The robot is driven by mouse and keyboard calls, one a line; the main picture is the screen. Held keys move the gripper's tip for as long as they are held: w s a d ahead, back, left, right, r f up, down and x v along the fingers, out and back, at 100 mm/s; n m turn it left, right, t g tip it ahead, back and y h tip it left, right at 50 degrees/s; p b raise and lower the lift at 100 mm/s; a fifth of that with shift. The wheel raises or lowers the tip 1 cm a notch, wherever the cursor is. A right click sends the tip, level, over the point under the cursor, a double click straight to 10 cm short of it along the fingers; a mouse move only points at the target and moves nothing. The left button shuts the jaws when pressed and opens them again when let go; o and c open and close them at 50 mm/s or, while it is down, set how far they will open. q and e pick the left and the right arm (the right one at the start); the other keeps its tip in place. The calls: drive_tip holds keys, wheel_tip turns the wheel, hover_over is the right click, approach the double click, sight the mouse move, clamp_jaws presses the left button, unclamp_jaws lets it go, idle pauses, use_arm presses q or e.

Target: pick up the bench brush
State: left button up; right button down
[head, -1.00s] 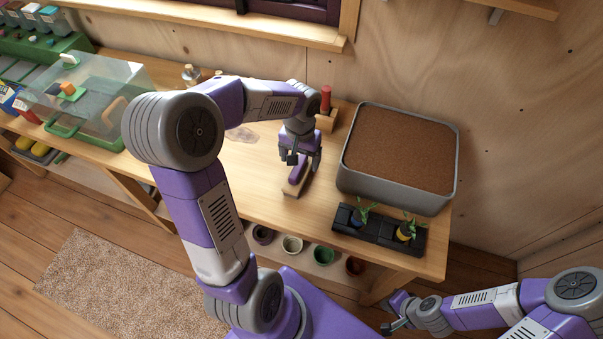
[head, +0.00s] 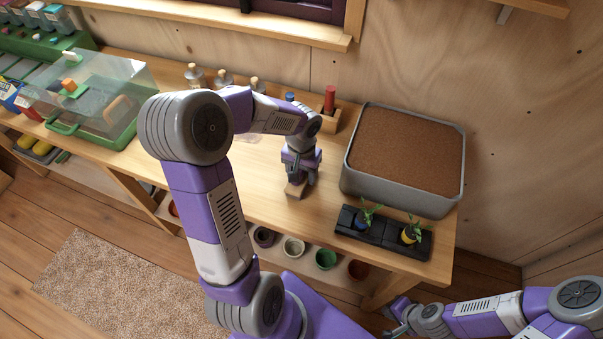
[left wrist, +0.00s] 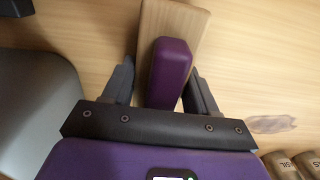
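The bench brush, a pale wooden block with a purple grip on top, lies on the wooden bench; its wooden end (head: 296,190) shows below my left gripper (head: 302,178) in the head view. In the left wrist view the purple grip (left wrist: 170,75) stands between the two dark fingers of my left gripper (left wrist: 163,90). The fingers are apart, with a visible gap on the left side of the grip. The wooden block (left wrist: 172,22) extends beyond the fingers. My right gripper (head: 394,319) is low at the right, away from the bench; its finger opening is unclear.
A grey tray of brown soil (head: 349,178) stands right of the brush. A black seedling tray (head: 382,238) sits at the front right edge. A wooden holder (head: 328,122) with a red item is behind. A clear green-based box (head: 120,85) is at left.

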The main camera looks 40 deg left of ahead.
use_arm(q)
drive_tip(key=c, duration=0.3)
wheel_tip(320, 180, up, 10)
drive_tip(key=p, duration=0.3)
drive_tip(key=shift+c, duration=0.2)
